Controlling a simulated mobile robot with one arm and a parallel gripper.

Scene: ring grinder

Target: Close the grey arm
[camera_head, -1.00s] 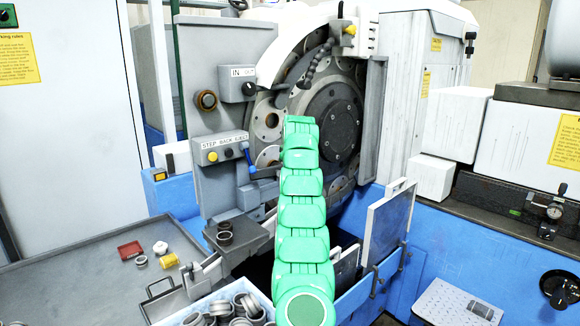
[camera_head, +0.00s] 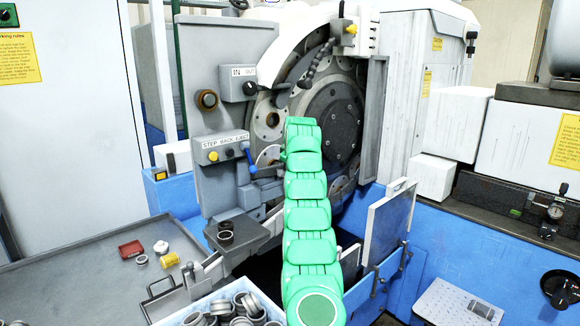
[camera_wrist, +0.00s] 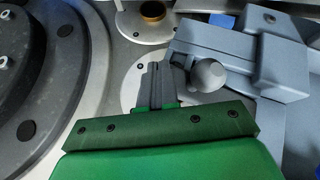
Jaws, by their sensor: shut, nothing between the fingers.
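The grey arm (camera_wrist: 222,40) is at the upper right of the wrist view, a blocky bar with a rounded grey knob (camera_wrist: 208,76) on its lower side. In the head view, a dark grey bar (camera_head: 268,170) that looks like part of it reaches from the control panel toward the disc. My gripper (camera_wrist: 154,72) is shut and empty, just left of the knob in the wrist view. I cannot tell whether it touches the knob. In the head view, my green arm hides the gripper and part of the machine.
The large round disc (camera_head: 335,125) stands behind my arm. The grey control panel (camera_head: 210,110) has knobs and a blue lever (camera_head: 249,156). A tray (camera_head: 70,265) and a white bin of rings (camera_head: 272,293) are at lower left. An upright white plate (camera_head: 388,230) stands right of my arm.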

